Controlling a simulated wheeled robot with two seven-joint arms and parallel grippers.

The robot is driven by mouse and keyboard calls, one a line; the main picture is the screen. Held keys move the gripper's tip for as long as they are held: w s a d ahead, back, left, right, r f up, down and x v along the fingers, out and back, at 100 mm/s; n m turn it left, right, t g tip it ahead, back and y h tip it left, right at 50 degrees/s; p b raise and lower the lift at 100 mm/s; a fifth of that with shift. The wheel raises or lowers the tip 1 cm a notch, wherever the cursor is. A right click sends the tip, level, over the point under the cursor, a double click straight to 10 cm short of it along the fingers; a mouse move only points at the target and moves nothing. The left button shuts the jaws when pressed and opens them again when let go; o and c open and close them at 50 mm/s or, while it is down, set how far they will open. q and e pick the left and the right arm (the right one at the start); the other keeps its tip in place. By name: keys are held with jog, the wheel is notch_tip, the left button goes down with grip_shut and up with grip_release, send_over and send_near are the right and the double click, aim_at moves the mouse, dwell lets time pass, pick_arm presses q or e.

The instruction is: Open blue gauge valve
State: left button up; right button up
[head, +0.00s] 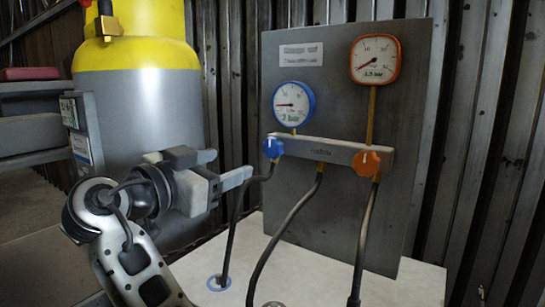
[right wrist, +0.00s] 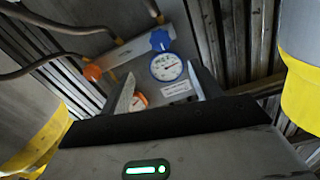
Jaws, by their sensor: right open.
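The blue gauge valve (head: 273,148) is a blue knob with a white mark, at the left end of the grey manifold bar (head: 335,153). Below it a dark hose runs down. The blue-rimmed gauge (head: 293,105) sits above it. My right gripper (head: 230,168) is open and empty, just left of the blue knob and apart from it, its fingers pointing toward the panel. The right wrist view shows the blue knob (right wrist: 160,40) and the blue gauge (right wrist: 166,67) beyond my two spread fingers. My left gripper is not in view.
An orange knob (head: 367,162) and orange-rimmed gauge (head: 375,60) are at the right of the panel (head: 410,110). Dark hoses (head: 290,215) hang in front of it above a white table (head: 410,287). A grey and yellow tank (head: 140,100) stands behind my arm.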

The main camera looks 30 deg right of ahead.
aim_at(270, 147)
jog(key=x, duration=1.4)
jog(key=shift+w+d+p, duration=0.15)
jog(key=shift+d+p, duration=0.05)
jog(key=shift+p, duration=0.2)
jog(key=c, duration=1)
